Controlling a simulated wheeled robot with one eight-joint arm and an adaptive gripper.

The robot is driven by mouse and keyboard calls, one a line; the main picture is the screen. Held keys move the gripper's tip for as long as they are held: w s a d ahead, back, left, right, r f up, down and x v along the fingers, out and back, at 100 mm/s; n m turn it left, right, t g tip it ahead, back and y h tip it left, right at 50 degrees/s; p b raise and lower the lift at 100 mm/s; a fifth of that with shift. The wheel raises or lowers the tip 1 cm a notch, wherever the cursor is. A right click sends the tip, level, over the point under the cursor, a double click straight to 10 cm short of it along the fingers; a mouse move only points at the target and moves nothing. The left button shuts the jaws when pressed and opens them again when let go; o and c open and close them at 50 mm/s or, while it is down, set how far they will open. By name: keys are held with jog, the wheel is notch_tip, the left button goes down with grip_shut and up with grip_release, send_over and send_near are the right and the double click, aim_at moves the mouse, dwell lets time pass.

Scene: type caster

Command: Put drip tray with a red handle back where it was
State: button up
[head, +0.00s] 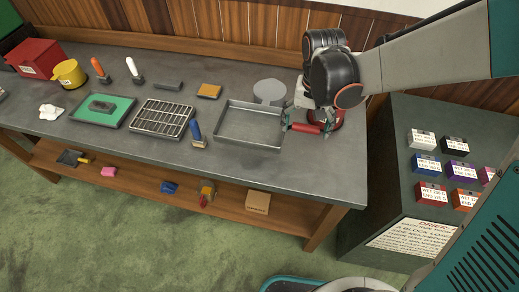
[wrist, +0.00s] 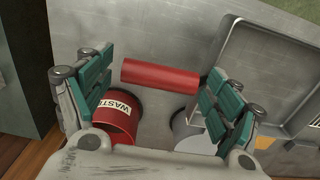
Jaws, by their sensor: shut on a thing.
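The drip tray (head: 249,127) is a shallow grey metal pan at the right part of the bench top. Its red handle (head: 305,127) sticks out from its right side. My gripper (head: 308,126) is at that handle, shut on it. In the wrist view the red handle (wrist: 160,77) lies between the two green-padded fingers of my gripper (wrist: 162,95), and part of the tray (wrist: 283,50) shows at right. The tray looks level, on or just above the bench; I cannot tell which.
A red waste tin (wrist: 116,113) stands close beside my gripper. A dryer cabinet (head: 400,205) with small coloured blocks stands right of the bench (head: 300,185).

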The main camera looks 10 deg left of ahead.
notch_tip(320, 180, down, 12)
jog(key=b, duration=0.7)
jog(key=shift+f+b, duration=0.1)
jog(key=shift+b, duration=0.2)
jog(key=o, duration=1.1)
notch_tip(320, 180, up, 12)
jog(key=p, duration=0.4)
